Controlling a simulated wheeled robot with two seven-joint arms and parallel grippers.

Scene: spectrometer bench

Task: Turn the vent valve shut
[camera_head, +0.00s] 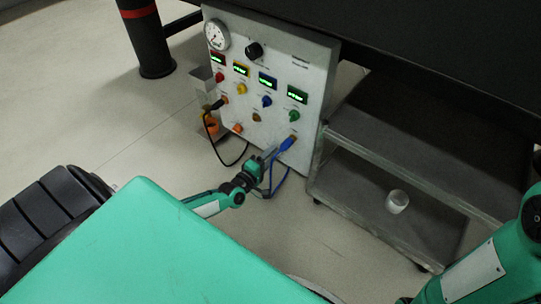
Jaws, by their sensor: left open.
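A pale grey control panel (275,70) stands under the dark bench. It has a round dial gauge (217,35) at upper left and a black knob (254,50) beside it. Lower down are several coloured knobs under lit displays, including a red knob (219,77) and a green knob (294,115). Which control is the vent valve I cannot tell from the labels, which are too small to read. My left gripper (269,157) is open, low in front of the panel's bottom edge, close to a blue cable (272,186). My right gripper is out of view; only its arm shows at lower right.
The blue plug (287,143) sits at the panel's lower right, and a black cable (220,153) loops from its left side.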

